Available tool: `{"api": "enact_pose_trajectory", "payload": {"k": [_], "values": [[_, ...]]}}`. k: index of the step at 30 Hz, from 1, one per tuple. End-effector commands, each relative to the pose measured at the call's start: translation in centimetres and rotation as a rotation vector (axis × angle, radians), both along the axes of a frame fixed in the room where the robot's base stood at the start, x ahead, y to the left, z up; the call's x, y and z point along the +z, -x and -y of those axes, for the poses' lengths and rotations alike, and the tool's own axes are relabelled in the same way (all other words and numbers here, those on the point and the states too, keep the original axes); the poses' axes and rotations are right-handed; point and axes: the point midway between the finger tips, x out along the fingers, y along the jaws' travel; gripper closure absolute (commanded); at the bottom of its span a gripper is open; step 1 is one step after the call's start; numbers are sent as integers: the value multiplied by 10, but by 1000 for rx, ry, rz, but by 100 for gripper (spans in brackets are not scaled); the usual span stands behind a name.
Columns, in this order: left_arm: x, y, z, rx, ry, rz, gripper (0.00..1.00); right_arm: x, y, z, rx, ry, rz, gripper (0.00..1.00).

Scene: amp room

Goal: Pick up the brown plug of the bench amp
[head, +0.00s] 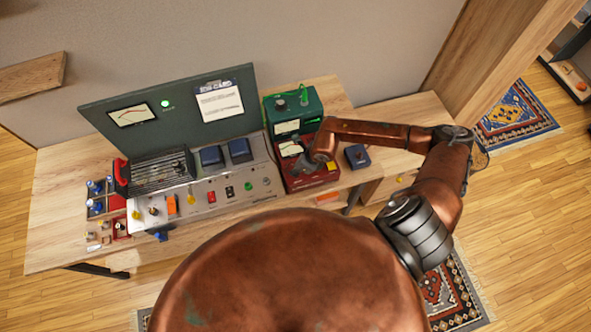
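The bench amp (225,203) stands on the wooden bench. It has a grey front panel with knobs, switches and coloured sockets, and a dark green upright back panel. A small brownish-orange piece (136,214) shows at the panel's left end; I cannot tell whether it is the brown plug. My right arm reaches in from the right, and my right gripper (308,163) is over the red meter box just right of the amp. Its fingers are too small and dark to tell open from shut. My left gripper is not in view.
A red meter box (318,185) and a green box (292,108) stand right of the amp. A blue box (357,156) is further right. A compartment tray (106,208) with small parts lies at the left. The bench's left end (60,200) is clear.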

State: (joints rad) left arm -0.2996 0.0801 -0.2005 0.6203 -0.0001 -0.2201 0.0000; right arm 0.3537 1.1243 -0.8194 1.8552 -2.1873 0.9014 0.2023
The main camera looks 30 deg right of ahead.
Motion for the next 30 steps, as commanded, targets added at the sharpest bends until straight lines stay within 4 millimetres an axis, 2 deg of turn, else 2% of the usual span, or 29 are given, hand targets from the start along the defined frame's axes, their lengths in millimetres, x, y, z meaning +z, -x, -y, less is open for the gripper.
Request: {"api": "enact_pose_trajectory", "payload": {"k": [7, 20, 25, 28, 30], "values": [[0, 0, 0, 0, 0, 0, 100, 0, 0, 0, 0, 0, 0, 100], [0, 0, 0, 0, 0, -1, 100, 2, 0, 0, 0, -1, 1, 100], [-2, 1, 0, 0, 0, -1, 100, 15, -1, 0, 1, 1, 2, 100], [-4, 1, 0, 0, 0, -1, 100, 30, -1, 0, 1, 1, 3, 100], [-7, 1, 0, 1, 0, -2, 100, 41, 10, 2, 2, 3, 2, 100]]}}
